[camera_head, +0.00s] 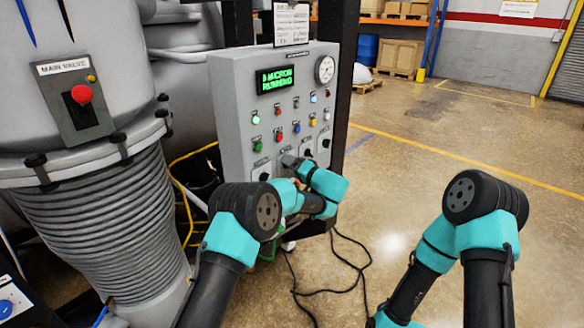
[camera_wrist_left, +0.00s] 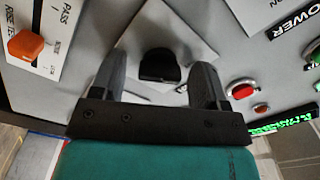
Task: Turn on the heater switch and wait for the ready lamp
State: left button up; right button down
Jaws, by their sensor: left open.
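A black rotary knob (camera_wrist_left: 160,68) on a pale plate sits between my left fingers in the left wrist view. I cannot read a heater label on it. My left gripper (camera_wrist_left: 159,72) is open, one finger on each side of the knob, with no clear contact. In the head view my left gripper (camera_head: 292,163) is at the panel's lower part, partly hiding it. A green lamp (camera_head: 256,119) looks bright; I cannot tell which is the ready lamp.
The panel display (camera_head: 275,79) shows green text ending in "RUNNING", beside a round gauge (camera_head: 325,69). A valve box with a red button (camera_head: 82,94) is on the left vessel. Black cables (camera_head: 325,292) lie on the floor. My right arm stands over clear floor at right.

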pick_arm(q)
jog(key=shift+c, duration=0.5)
jog(key=c, duration=0.8)
jog(key=shift+m, duration=0.4)
jog(key=m, duration=1.1)
jog(key=o, duration=0.9)
